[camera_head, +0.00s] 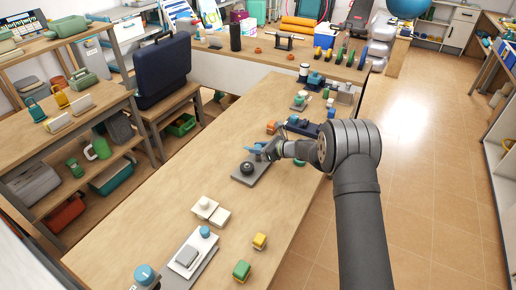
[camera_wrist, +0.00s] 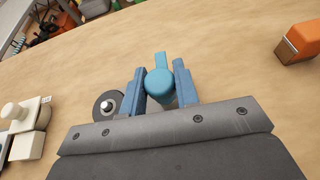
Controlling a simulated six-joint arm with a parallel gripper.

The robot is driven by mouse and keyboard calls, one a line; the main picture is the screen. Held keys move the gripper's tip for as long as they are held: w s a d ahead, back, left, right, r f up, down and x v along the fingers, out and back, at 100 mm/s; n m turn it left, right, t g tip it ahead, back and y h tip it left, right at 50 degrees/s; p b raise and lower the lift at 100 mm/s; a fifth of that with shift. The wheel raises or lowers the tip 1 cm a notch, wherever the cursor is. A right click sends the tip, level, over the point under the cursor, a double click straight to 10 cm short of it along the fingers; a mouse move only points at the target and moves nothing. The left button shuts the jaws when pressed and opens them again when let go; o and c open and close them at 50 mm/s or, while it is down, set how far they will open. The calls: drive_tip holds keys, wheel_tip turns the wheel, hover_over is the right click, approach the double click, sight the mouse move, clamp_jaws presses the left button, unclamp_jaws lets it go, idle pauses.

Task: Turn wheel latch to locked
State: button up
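The wheel latch (camera_head: 249,173) is a grey plate on the wooden table with a small dark round wheel on it. A dark wheel with a pale hub (camera_wrist: 107,104) shows at the left of my gripper in the wrist view. My gripper (camera_head: 256,149) is low over the latch's far end. In the wrist view, its blue fingers (camera_wrist: 160,80) stand on both sides of a light-blue round knob with a short lever (camera_wrist: 160,82). The knob spans the gap, but I cannot tell whether the fingers press on it. The knob's lower part is hidden.
A white block device (camera_head: 205,206) and a plate with a blue knob (camera_head: 192,256) stand nearer on the table. Yellow (camera_head: 260,241) and green (camera_head: 242,270) blocks lie near the right edge. An orange block (camera_wrist: 299,43) lies beyond my gripper. Several devices crowd the far end.

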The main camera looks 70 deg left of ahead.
drive_tip(key=shift+n+h, duration=0.3)
drive_tip(key=shift+h, duration=0.1)
drive_tip(key=n+g+h, duration=0.2)
drive_tip(key=shift+n, duration=0.4)
drive_tip(key=shift+n+g+h, duration=0.9)
drive_tip(key=shift+n+h, duration=0.8)
drive_tip(key=shift+h, duration=0.4)
drive_tip(key=shift+n+h, duration=0.4)
drive_tip(key=o, duration=1)
drive_tip(key=shift+c, duration=0.2)
drive_tip(key=v, duration=1.2)
drive_tip(key=shift+f, duration=0.15)
